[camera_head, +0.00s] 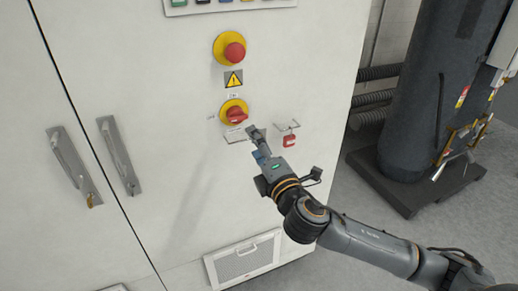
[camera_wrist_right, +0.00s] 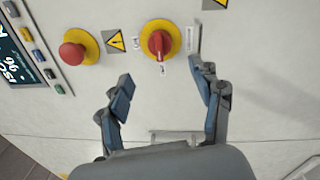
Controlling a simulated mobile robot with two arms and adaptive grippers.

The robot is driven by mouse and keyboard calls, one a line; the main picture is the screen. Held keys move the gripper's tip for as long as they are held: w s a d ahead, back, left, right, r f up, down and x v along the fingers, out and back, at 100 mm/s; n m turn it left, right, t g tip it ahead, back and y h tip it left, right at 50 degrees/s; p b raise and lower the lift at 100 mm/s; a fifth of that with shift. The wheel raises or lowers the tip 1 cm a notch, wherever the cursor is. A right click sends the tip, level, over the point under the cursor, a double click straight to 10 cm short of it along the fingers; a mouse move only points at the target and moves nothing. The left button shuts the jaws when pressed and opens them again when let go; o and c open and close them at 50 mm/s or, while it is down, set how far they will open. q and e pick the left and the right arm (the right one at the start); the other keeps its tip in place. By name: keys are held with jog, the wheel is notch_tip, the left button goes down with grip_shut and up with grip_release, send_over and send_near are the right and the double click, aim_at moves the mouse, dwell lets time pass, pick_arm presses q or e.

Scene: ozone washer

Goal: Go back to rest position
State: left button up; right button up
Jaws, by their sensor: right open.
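My right gripper (camera_head: 257,144) is raised in front of the white cabinet, just below and right of a red rotary switch (camera_head: 236,115) on a yellow plate. In the right wrist view my right gripper (camera_wrist_right: 168,90) is open, with its two fingers apart and nothing between them. The red rotary switch (camera_wrist_right: 159,44) shows beyond the fingertips, apart from them. My right arm (camera_head: 365,243) reaches in from the lower right. My left gripper is not in view.
The white cabinet (camera_head: 180,150) fills the left and middle, with a red emergency button (camera_head: 234,52), door handles (camera_head: 118,155), a red padlock (camera_head: 289,140) and a low vent (camera_head: 243,262). A dark tank (camera_head: 425,100) stands right on a dark base. Grey floor (camera_head: 345,215) is clear between.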

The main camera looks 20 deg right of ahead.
jog(key=shift+s, duration=0.7)
jog(key=shift+f, duration=0.15)
